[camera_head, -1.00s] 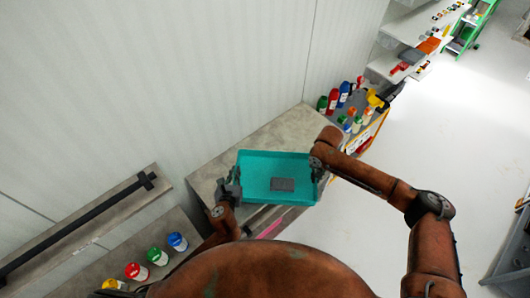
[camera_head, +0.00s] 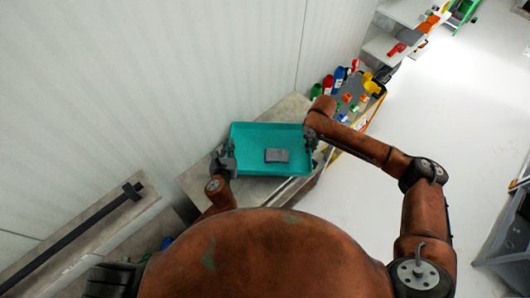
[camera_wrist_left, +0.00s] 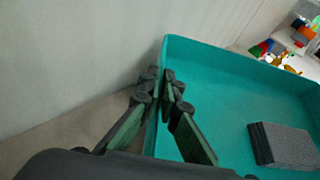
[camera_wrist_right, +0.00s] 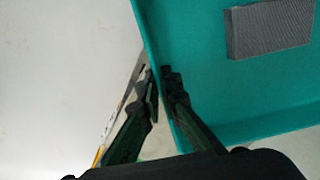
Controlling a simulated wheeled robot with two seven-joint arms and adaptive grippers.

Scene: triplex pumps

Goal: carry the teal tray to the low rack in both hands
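The teal tray (camera_head: 270,133) is held between my two grippers, with a grey block (camera_head: 277,156) lying in it. It appears above a grey counter top. In the left wrist view, my left gripper (camera_wrist_left: 163,88) has its fingers on both sides of the tray's wall (camera_wrist_left: 215,58). In the right wrist view, my right gripper (camera_wrist_right: 160,85) has its fingers on both sides of the opposite wall (camera_wrist_right: 152,35). The grey block also shows in the left wrist view (camera_wrist_left: 283,146) and the right wrist view (camera_wrist_right: 268,28). The tray's underside is hidden.
The grey counter (camera_head: 196,178) runs along the pale wall. Several coloured bottles (camera_head: 338,80) and small items stand on a unit beyond the tray. A dark rail (camera_head: 70,238) is at the lower left. The floor (camera_head: 440,120) at the right is open, with a grey frame (camera_head: 505,245) at its edge.

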